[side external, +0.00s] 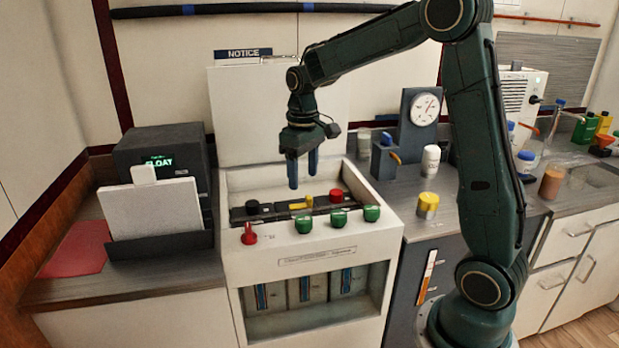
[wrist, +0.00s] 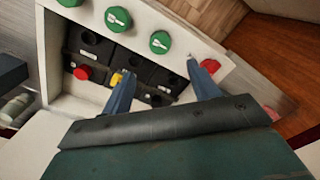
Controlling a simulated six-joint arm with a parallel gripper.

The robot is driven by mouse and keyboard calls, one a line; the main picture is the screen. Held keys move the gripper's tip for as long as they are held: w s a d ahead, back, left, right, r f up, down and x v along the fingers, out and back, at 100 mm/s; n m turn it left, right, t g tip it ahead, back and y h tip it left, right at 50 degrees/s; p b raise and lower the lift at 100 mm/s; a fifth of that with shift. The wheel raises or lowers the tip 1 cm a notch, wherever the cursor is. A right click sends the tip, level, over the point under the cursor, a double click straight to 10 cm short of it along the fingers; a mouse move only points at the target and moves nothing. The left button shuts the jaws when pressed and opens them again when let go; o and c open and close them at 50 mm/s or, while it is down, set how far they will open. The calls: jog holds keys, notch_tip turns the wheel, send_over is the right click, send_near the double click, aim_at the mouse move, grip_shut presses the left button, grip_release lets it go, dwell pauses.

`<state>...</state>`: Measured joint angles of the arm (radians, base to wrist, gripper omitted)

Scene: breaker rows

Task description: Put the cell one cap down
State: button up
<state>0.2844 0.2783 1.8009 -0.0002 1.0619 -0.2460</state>
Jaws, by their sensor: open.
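A white cell bench (side external: 317,247) holds a dark breaker strip with a black cap (side external: 252,207), a yellow cap (side external: 307,201) and a red cap (side external: 336,195). The red cap (wrist: 82,73) and yellow cap (wrist: 116,79) also show in the wrist view, the yellow one partly behind a finger. No readable label tells which cap is cell one's. My gripper (side external: 302,179) is open, pointing down above the strip around the black and yellow caps, with nothing visible between its fingers. In the wrist view, its fingers (wrist: 159,71) are spread over the dark blocks.
Several green knobs (side external: 338,217) and a red lever (side external: 249,236) line the bench's front edge. A dark box with a display reading FLOAT (side external: 160,160) and a white panel (side external: 155,208) stand left. A gauge stand (side external: 421,115), a white bottle (side external: 430,160) and a yellow cylinder (side external: 428,204) stand right.

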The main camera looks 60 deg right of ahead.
jog(key=shift+r, duration=0.1)
dwell(0.5)
jog(key=s+a+r+t, duration=0.3)
jog(key=s+a+r, duration=0.45)
jog(key=s, duration=0.35)
jog(key=s+a+f+t, duration=0.1)
jog(key=s+a, duration=0.3)
jog(key=s, duration=0.7)
jog(key=shift+t, duration=0.8)
jog(key=shift+a, duration=0.1)
